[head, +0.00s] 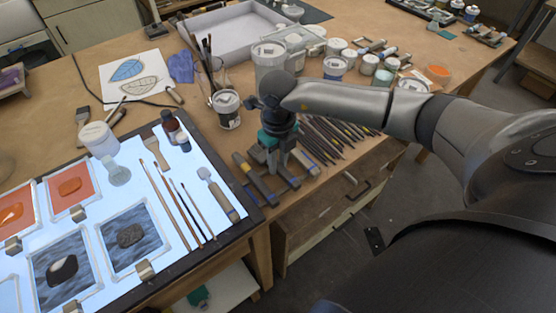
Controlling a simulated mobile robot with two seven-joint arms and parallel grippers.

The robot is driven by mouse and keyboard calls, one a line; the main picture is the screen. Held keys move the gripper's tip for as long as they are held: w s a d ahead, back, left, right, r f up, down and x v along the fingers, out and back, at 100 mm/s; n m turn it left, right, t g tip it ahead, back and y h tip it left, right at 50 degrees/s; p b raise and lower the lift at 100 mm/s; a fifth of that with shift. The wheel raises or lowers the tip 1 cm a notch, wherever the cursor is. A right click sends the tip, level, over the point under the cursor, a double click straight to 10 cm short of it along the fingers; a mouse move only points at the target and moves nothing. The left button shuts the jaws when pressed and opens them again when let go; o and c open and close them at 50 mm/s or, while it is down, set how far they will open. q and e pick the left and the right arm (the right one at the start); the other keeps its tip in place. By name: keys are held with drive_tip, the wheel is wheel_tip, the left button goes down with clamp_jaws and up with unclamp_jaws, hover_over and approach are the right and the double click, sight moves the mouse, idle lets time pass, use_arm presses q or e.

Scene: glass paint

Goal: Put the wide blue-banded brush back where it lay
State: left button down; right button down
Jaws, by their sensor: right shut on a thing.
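My right gripper (276,170) reaches down at the front edge of the table, right of the light panel. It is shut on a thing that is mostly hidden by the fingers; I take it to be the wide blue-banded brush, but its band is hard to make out. Grey handles with bluish parts lie at the gripper, one on its left (254,178), at or over a small rest (289,183). I cannot tell whether the held brush touches the rest or the table. My left gripper is not in view.
The lit panel (225,223) on the left holds brushes, a scraper, jars and framed glass pieces. Several dark sticks (325,140) lie right of the gripper. A grey tray (228,37) is at the back.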

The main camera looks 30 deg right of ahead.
drive_tip(key=c, duration=0.6)
unclamp_jaws()
